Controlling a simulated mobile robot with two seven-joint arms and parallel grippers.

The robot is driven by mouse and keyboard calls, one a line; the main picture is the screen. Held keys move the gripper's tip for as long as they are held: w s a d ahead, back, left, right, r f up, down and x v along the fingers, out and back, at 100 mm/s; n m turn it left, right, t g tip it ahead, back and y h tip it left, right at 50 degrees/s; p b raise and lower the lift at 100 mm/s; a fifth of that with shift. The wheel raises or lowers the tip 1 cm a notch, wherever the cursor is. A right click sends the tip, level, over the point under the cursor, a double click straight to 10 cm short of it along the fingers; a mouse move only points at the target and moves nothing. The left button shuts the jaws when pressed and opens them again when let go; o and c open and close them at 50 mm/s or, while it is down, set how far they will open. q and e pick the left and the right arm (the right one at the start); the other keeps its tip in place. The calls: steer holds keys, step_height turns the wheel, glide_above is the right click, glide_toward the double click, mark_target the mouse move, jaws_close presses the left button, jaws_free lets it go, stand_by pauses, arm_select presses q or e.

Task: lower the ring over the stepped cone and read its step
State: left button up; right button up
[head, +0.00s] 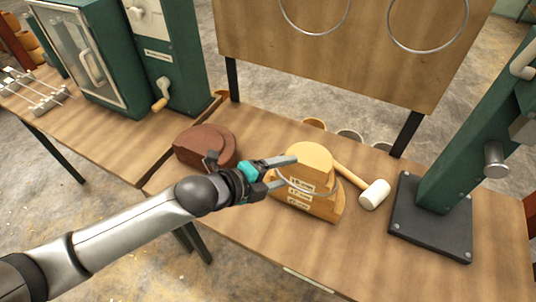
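The stepped cone (308,162) is a pale wooden block of stacked round steps with labels on its front, standing upright on the bench. A thin metal ring (304,192) shows as an arc across the front of the cone, around its middle steps; its far side is hidden behind the wood. My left gripper (291,171) is at the cone's left side, close to the ring's left end. Its two fingers are spread apart, one above the other, with a gap between them. Whether a finger touches the ring is hard to tell. My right gripper is out of view.
A mallet (374,194) lies right of the cone, its handle behind it. A green post on a black base (432,218) stands right. A board with hanging rings (345,60) rises behind. The bench front (290,245) is clear.

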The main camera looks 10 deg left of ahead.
arm_select(q)
steer(key=s+a+r+g+y+p, duration=0.1)
steer(key=s+a+r+p, duration=0.1)
steer(key=s+r+p, duration=0.3)
steer(key=shift+r+g+y+p, duration=0.35)
steer(key=shift+r+p, duration=1.1)
steer(key=shift+p, duration=2.2)
steer(key=shift+s, duration=0.1)
